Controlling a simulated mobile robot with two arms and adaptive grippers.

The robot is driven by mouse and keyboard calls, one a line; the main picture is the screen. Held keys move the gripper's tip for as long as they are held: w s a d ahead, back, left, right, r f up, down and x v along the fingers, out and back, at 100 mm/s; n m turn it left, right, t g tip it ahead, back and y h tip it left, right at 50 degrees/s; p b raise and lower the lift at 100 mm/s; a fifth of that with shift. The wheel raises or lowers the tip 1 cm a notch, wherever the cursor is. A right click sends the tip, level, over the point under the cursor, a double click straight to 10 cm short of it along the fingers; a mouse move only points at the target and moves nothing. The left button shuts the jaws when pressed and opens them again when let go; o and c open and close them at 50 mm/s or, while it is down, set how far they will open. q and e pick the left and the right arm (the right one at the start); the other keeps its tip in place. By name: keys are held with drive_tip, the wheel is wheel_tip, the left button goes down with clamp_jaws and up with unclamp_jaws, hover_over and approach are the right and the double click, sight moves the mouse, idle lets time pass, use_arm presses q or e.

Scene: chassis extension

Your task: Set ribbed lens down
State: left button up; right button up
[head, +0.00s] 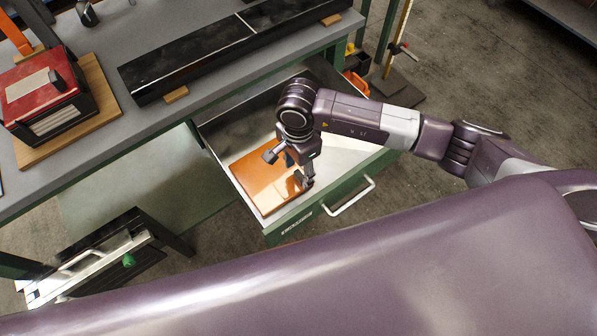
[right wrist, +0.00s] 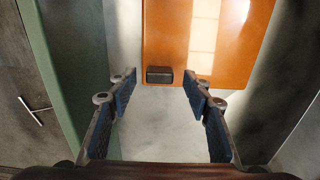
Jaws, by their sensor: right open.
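An orange panel (head: 258,184), which I take to be the ribbed lens, lies flat in the open drawer (head: 224,130). Its surface looks glossy, and I cannot make out ribs. In the right wrist view the panel (right wrist: 180,40) has a small dark block (right wrist: 159,75) at its near edge. My right gripper (head: 288,170) is over the drawer at the panel. In the right wrist view its fingers (right wrist: 160,82) are spread on either side of the dark block, with gaps to both sides. Nothing is clamped. My left gripper is not in view.
The drawer's green front has a pale handle (head: 349,196). A long black box (head: 225,50) lies on the bench above. A red-topped box (head: 35,85) stands on a wooden board at left. A unit with a green knob (head: 128,260) is at lower left.

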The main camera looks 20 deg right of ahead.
wheel_tip(320, 180, up, 10)
drive_tip(key=b, duration=0.1)
